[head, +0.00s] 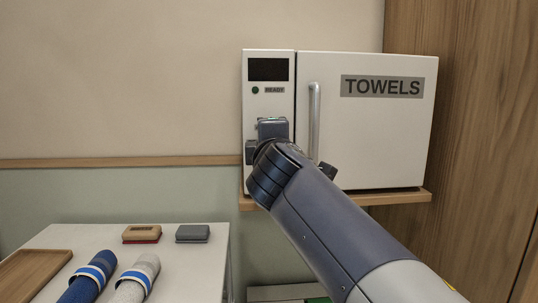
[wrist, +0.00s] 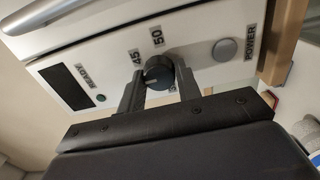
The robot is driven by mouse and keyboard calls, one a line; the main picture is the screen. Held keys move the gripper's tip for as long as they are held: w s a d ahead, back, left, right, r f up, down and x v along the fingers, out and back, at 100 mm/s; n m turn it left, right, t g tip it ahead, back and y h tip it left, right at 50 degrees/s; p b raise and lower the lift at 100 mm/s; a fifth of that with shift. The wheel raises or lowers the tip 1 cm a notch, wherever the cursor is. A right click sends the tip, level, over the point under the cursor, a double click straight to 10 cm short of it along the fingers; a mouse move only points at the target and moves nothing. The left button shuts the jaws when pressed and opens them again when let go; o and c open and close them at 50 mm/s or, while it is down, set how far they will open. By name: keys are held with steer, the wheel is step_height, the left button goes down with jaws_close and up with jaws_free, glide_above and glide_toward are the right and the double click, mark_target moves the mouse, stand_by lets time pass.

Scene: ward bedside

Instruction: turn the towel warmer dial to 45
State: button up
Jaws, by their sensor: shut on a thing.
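The towel warmer (head: 365,130) is a white box marked TOWELS, on a wooden shelf. Its black round dial (wrist: 157,70) shows in the wrist view, with labels 45 and 50 beside it and a light pointer mark on its face; I cannot read its exact setting. My gripper (head: 271,130) is at the control panel on the warmer's left side and covers the dial in the head view. In the wrist view one finger stands on each side of the dial, and the jaws are shut on it.
A dark display (head: 268,69) and a dark green READY lamp (head: 255,90) are above the dial. A grey POWER button (wrist: 225,49) is near it. The door handle (head: 314,115) stands just right of my gripper. A white table (head: 190,265) with rolled towels is at lower left.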

steer(key=shift+f+m+b, duration=0.1)
steer(key=shift+m+b, duration=2.2)
steer(key=shift+m, duration=1.2)
steer(key=o, duration=1)
steer(key=shift+c, duration=0.2)
steer(key=s+b, duration=0.1)
steer(key=s, duration=0.9)
steer(key=shift+s, duration=0.4)
steer(key=shift+w, duration=0.1)
